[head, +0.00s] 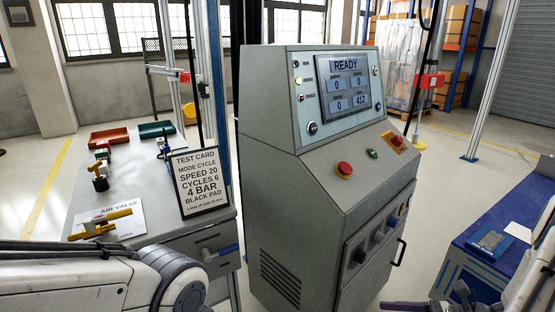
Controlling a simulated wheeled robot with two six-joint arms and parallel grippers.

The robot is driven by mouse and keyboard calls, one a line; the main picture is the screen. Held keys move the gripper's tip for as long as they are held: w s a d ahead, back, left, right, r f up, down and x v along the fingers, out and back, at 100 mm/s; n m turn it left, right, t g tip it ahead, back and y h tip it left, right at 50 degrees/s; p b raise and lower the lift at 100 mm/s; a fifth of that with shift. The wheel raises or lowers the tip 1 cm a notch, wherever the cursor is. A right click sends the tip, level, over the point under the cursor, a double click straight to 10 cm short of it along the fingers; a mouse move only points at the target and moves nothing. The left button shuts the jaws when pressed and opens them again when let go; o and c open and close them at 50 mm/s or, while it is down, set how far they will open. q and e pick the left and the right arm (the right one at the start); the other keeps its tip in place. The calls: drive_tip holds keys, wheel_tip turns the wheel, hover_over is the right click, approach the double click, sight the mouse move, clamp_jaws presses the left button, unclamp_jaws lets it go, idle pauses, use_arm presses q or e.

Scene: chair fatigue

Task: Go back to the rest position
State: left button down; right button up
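My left arm (90,285) comes in from the left along the bottom edge, bent, with a dark joint in front of the grey bench. Its gripper is not in view. My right arm (535,275) shows at the bottom right corner. Dark parts that look like my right gripper (425,306) show at the bottom edge, mostly cut off, so its opening is unclear. The grey control cabinet (335,200) stands in the middle, its screen (348,84) reading READY. I see nothing held by either arm.
The grey bench (130,170) at left bears a test card (198,182), a yellow-handled air valve (100,224), a red tray (109,138) and a green tray (156,129). A blue bench (500,235) with a small device (489,242) stands at right. Floor shows between cabinet and blue bench.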

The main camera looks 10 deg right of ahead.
drive_tip(key=s+a+r+n+g+h, duration=0.1)
drive_tip(key=a+r+n+g+h, duration=0.2)
drive_tip(key=a+n+g, duration=0.35)
drive_tip(key=s+a+r+n+g+h, duration=0.1)
drive_tip(key=a+r+n+g+h, duration=0.2)
drive_tip(key=a+n, duration=0.6)
drive_tip(key=s+a+r+n+t+h, duration=0.1)
drive_tip(key=s+a+r+n+h, duration=0.2)
drive_tip(key=s+a+n, duration=0.45)
drive_tip(key=s+a+r+n+t+h, duration=0.2)
drive_tip(key=s+a+r+n+h, duration=0.15)
drive_tip(key=n, duration=0.75)
wheel_tip(320, 180, up, 24)
drive_tip(key=w+p, duration=0.1)
drive_tip(key=p, duration=2.3)
drive_tip(key=shift+a+f+p, duration=0.15)
drive_tip(key=shift+a+p, duration=0.2)
drive_tip(key=shift+w, duration=0.1)
